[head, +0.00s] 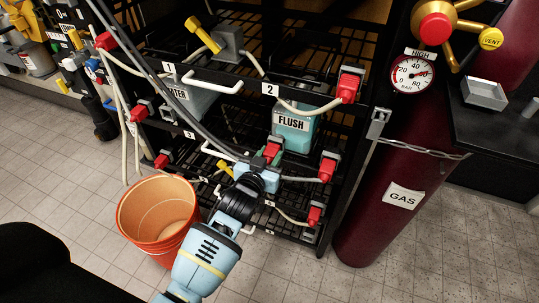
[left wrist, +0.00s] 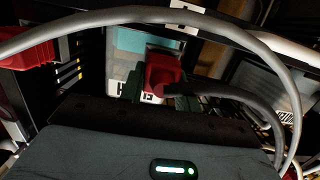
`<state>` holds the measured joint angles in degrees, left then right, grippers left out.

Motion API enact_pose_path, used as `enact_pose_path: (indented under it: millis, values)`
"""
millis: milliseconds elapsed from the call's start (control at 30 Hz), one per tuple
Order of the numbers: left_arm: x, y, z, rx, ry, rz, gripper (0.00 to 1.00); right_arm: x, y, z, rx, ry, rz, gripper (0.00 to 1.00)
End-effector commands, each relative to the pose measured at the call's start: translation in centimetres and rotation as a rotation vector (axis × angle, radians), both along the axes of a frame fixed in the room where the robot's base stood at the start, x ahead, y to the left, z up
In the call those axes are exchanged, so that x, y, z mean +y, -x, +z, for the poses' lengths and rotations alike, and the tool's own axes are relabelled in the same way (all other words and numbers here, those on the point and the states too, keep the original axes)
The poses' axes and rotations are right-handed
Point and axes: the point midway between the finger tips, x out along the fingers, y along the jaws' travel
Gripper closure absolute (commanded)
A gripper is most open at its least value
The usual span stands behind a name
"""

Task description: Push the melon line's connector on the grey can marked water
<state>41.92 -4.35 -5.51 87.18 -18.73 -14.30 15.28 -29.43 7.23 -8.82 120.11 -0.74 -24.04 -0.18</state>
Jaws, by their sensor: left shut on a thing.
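My left gripper (head: 266,162) is shut on a red connector (head: 272,151), in front of the lower part of the teal can marked FLUSH (head: 290,138). In the left wrist view the red connector (left wrist: 163,72) sits between green fingertips, with a dark line running off right. The teal can (left wrist: 135,42) and its white label are behind it; I cannot tell whether they touch. The grey can marked WATER (head: 197,103) stands left of it on the rack, partly behind cables and a shelf bar. No marking on the held line is readable. My right gripper is not in view.
Other red connectors hang on the rack, at the right (head: 349,86) and left (head: 105,41). Grey hoses (head: 160,85) cross before the WATER can. An orange bucket (head: 157,215) stands on the floor; a maroon GAS cylinder (head: 385,170) is at the right.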

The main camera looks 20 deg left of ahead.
Motion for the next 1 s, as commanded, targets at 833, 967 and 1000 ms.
enact_pose_path:
  millis: [833, 967, 1000]
  values:
    - [0.1, 4.1, 0.1, 0.000, 0.000, 0.000, 0.90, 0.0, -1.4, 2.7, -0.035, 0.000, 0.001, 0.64]
    - [0.2, 4.7, 0.1, -0.001, 0.000, 0.000, 0.90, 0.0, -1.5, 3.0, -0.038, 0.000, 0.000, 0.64]
    - [0.2, 4.8, 0.1, -0.001, 0.000, 0.000, 0.90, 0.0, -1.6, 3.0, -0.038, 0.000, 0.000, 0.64]
